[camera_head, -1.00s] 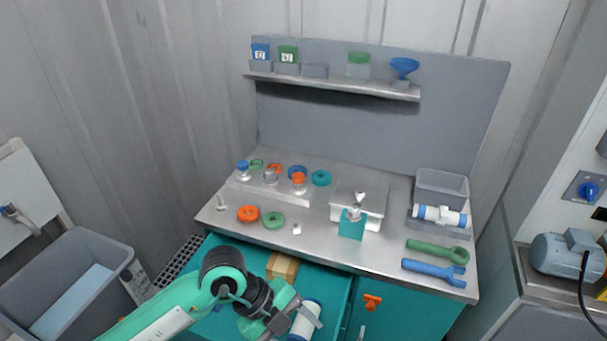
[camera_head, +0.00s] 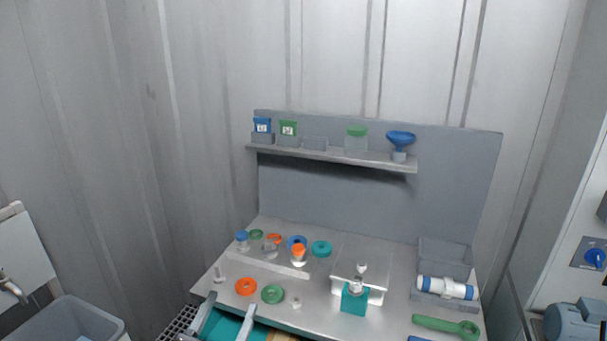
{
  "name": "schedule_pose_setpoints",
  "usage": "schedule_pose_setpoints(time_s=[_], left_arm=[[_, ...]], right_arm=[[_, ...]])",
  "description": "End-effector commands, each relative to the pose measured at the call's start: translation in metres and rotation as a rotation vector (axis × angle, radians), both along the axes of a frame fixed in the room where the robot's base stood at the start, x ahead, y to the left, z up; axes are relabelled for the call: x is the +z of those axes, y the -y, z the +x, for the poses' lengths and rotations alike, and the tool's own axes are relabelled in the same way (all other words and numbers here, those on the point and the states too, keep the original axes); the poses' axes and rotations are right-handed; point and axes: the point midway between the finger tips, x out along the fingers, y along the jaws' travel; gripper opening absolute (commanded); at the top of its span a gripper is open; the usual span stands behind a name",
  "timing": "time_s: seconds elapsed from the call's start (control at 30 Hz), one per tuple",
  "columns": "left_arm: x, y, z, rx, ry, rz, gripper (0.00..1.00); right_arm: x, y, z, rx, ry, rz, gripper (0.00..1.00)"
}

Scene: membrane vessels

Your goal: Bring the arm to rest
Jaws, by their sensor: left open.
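My left gripper (camera_head: 226,317) shows at the bottom edge of the head view. Only its two grey fingers are in the picture, spread apart with nothing between them. They are over the open teal drawer (camera_head: 226,330), just in front of the bench top (camera_head: 325,318). The rest of the left arm is below the picture. My right gripper is not in view.
Orange (camera_head: 246,286) and green (camera_head: 272,294) rings lie near the bench's front edge. A teal block (camera_head: 354,299) stands farther right. A white vessel with blue ends (camera_head: 447,288) lies by a grey bin (camera_head: 445,257). A shelf (camera_head: 335,156) runs along the back panel.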

Motion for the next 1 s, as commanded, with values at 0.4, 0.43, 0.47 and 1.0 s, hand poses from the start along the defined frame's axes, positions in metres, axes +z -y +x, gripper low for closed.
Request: schedule_pose_setpoints(time_s=[0.4, 0.43, 0.47, 1.0], left_arm=[[-0.189, -0.098, -0.068, 0.352, -0.927, 0.074, 0.58], [-0.199, -0.100, -0.078, 0.350, -0.988, 0.087, 0.58], [-0.208, -0.102, -0.088, 0.347, -1.044, 0.100, 0.58], [-0.307, -0.100, -0.199, 0.174, -1.606, 0.256, 0.58]], right_arm=[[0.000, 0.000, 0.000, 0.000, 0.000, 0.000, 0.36], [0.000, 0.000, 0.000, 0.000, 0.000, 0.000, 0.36], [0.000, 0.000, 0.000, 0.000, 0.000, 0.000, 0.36], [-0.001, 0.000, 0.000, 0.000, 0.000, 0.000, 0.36]])
